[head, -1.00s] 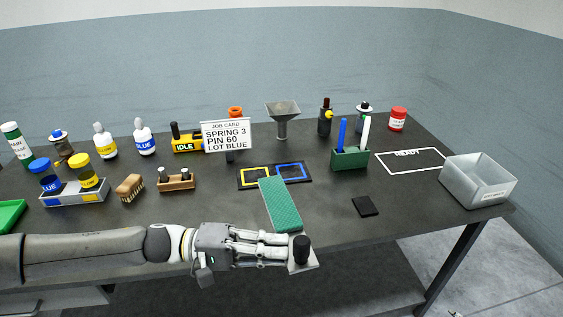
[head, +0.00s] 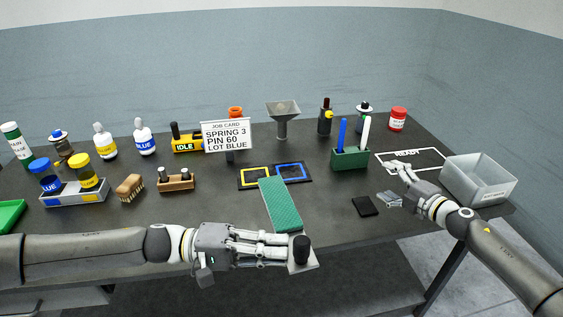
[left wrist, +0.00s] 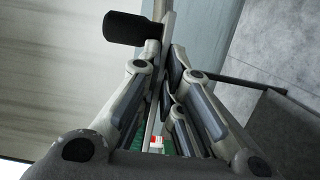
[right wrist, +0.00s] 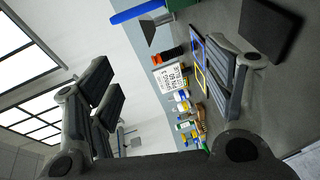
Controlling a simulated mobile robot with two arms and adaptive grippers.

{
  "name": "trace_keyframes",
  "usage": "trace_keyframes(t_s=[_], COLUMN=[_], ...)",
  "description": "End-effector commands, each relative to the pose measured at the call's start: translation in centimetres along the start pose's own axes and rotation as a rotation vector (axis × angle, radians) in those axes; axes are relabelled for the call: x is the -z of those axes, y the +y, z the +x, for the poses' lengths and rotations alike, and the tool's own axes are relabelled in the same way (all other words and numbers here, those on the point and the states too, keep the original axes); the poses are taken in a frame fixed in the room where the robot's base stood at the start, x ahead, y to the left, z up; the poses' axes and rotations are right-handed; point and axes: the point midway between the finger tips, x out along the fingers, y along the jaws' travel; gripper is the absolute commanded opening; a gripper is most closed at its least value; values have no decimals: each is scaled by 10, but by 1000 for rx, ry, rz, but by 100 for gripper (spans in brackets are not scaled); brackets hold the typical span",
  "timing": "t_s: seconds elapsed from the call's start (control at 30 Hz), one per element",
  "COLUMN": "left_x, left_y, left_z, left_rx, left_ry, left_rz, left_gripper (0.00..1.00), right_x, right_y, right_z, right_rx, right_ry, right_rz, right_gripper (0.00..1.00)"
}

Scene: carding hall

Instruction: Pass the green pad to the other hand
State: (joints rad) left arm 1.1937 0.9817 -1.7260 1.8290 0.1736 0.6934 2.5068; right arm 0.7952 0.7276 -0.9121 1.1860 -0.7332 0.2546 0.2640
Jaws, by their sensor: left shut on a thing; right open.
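The green pad (head: 281,203) is a long flat strip with a bare grey near end carrying a black knob (head: 302,247). My left gripper (head: 287,250) is shut on it across the near end, at the table's front edge. In the left wrist view the grey plate stands edge-on between the fingers, with the knob (left wrist: 138,28) at the top and a little green (left wrist: 136,130) behind the fingers. My right gripper (head: 393,182) is open and empty over the table's right part, apart from the pad; its spread fingers also show in the right wrist view.
A black square (head: 365,206) lies between the pad and my right gripper. Yellow and blue frames (head: 274,175) lie behind the pad. A green holder (head: 350,159) with pens, a READY outline (head: 432,166) and a clear bin (head: 479,184) are at right. Bottles and a brush (head: 130,187) crowd the left.

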Motion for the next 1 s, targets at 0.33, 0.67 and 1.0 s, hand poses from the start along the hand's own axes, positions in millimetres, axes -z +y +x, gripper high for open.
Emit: trace_keyframes(t_s=[0.33,0.67,1.0], left_x=[0,0,0], left_y=[1,1,1], left_z=[0,0,0], left_rx=[-1,-1,-1], left_ry=[-1,-1,-1], left_rz=[1,1,1], left_gripper=[0,0,0], right_x=[186,343,397], right_y=[89,124,129], right_z=[52,29,-28], right_rx=[68,329,794], right_ry=[518,935,1069], right_rz=[-175,-519,-965], right_gripper=[75,75,75])
